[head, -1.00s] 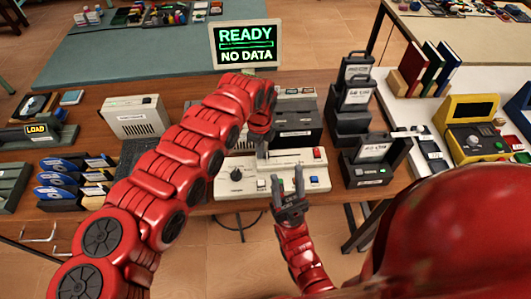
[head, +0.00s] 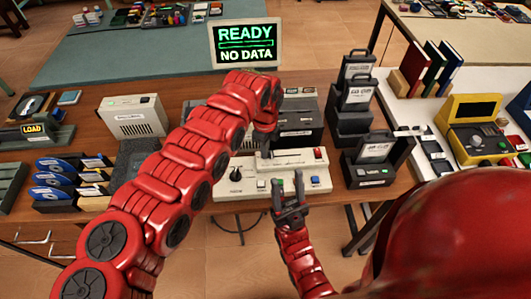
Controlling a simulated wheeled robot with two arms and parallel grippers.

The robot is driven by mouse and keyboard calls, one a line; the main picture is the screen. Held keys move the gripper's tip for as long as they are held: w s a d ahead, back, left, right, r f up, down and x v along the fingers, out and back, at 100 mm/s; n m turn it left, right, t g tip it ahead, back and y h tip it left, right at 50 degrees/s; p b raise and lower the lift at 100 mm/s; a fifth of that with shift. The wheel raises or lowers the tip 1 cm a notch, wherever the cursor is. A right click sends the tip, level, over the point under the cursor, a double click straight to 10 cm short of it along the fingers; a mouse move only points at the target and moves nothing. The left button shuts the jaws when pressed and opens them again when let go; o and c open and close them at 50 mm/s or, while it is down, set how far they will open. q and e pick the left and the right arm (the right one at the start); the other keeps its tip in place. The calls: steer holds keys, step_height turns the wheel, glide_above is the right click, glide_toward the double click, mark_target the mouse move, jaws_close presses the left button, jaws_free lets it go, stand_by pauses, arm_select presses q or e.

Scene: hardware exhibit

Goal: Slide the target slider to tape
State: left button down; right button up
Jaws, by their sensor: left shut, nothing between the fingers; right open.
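My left gripper (head: 265,153) is shut and empty, pointing down at the box's back middle. It hides part of the box top, and I cannot make out the slider or its tape label, or whether the fingers touch anything. My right gripper (head: 288,186) is open and empty in front of the box, its fingertips over the box's front edge. A monitor (head: 246,43) behind reads READY, NO DATA.
A grey unit (head: 297,122) stands behind the box. Black cases (head: 371,172) stand to its right, and a beige unit (head: 133,117) to the left. Blue-labelled discs (head: 52,179) sit in a rack at far left. My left arm covers the table's left middle.

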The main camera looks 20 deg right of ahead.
arm_select(q)
steer(key=shift+s+d+b, duration=0.15)
steer(key=shift+d+b, duration=0.4)
steer(key=shift+b, duration=0.25)
steer(key=shift+a, duration=0.3)
stand_by(0.3)
steer(key=shift+r, duration=0.1)
steer(key=shift+r, duration=0.65)
steer(key=shift+r+p, duration=0.6)
steer(key=shift+r, duration=2.15)
